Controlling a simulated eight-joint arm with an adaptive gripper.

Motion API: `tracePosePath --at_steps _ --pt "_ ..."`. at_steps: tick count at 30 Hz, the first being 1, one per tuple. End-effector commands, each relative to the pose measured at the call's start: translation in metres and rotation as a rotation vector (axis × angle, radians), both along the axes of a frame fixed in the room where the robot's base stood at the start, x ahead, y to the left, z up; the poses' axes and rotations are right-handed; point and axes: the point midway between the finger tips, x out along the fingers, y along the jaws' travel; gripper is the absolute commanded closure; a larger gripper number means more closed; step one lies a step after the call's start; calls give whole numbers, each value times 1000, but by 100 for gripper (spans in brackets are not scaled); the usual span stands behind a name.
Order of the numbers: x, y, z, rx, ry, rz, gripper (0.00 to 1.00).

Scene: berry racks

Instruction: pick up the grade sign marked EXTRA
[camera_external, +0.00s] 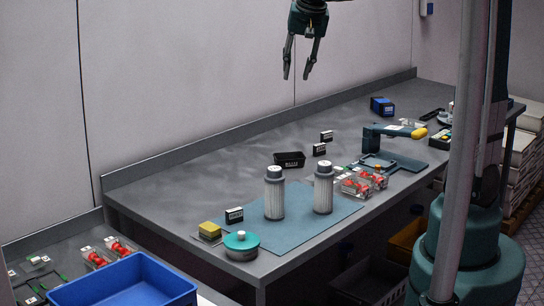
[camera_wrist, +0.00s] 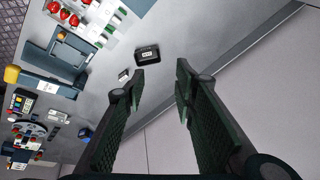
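Small black signs with white labels stand on the grey bench: one (camera_external: 234,215) near the front left, one (camera_external: 319,149) in the middle and one (camera_external: 327,136) just behind it. Their lettering is too small to read, so I cannot tell which is marked EXTRA. In the wrist view a small pale-faced sign (camera_wrist: 123,74) shows beside my left finger. My gripper (camera_external: 297,76) hangs high above the back of the bench, fingers down, apart from everything. It is open and empty; both fingers also show in the wrist view (camera_wrist: 160,74).
A black tray (camera_external: 289,160) lies near the middle signs. Two white canisters (camera_external: 274,198) (camera_external: 323,193) stand on a blue mat (camera_external: 305,228). Clear punnets of red berries (camera_external: 358,185) and a teal press with yellow handle (camera_external: 392,131) are at right. The back left bench is clear.

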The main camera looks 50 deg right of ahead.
Motion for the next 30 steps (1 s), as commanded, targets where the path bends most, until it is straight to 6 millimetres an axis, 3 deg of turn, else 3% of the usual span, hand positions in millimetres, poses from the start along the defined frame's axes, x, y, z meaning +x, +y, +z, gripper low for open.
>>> tracePosePath --at_steps 17,30 --pt "75 -95 -41 75 71 -257 72" --pt "118 -173 -90 127 125 -454 72"
